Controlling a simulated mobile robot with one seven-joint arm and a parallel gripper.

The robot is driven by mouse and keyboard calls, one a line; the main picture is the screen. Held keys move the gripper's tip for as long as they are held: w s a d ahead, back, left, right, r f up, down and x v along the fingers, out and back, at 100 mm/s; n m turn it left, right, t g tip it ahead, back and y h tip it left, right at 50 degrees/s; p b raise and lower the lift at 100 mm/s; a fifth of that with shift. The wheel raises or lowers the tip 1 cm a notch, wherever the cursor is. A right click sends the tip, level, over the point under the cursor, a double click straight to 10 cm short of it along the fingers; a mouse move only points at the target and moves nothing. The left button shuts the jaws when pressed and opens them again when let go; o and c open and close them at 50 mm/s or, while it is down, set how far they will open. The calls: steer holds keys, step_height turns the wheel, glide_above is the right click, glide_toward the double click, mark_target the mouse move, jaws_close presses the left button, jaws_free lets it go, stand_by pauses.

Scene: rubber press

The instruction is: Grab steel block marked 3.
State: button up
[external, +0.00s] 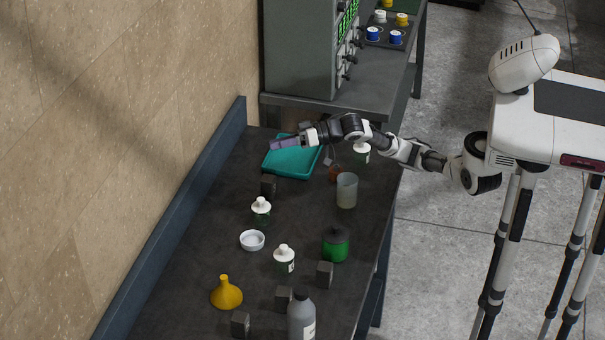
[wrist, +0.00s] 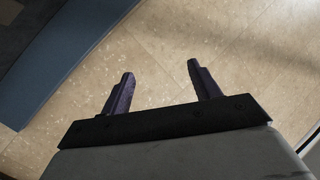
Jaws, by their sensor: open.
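Several dark steel blocks stand on the workbench in the external view. One block (external: 268,187) is below the teal tray, one (external: 324,274) is in front of the green jar, one (external: 283,298) is beside the grey bottle, and one (external: 240,324) is near the yellow funnel. I cannot read any number on them, so I cannot tell which is marked 3. My gripper (external: 283,144) is above the teal tray, away from the blocks. In the wrist view my gripper (wrist: 160,88) has its two fingers apart with nothing between them, facing the tiled wall.
The teal tray (external: 284,168) lies under my gripper. White-capped bottles (external: 261,212) (external: 285,260), a white dish (external: 252,240), a beaker (external: 346,192), a green jar (external: 335,245), a yellow funnel (external: 226,294) and a grey bottle (external: 301,320) crowd the bench. A blue ledge (external: 185,212) runs along the wall.

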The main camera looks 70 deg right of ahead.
steer(key=d+f+g+h+b, duration=0.1)
steer(key=d+f+g+h, duration=0.35)
steer(key=f, duration=0.35)
steer(key=g+h, duration=0.1)
steer(key=h, duration=0.2)
glide_toward(268, 178)
steer(key=shift+n+y, duration=0.25)
steer(key=shift+n, duration=0.15)
steer(key=x, duration=0.5)
steer(key=shift+s, duration=0.1)
steer(key=p+x, duration=0.2)
steer(key=x, duration=0.2)
steer(key=shift+d, duration=0.2)
steer(key=shift+w+f, duration=0.45)
jaws_close()
steer(key=shift+r, duration=0.1)
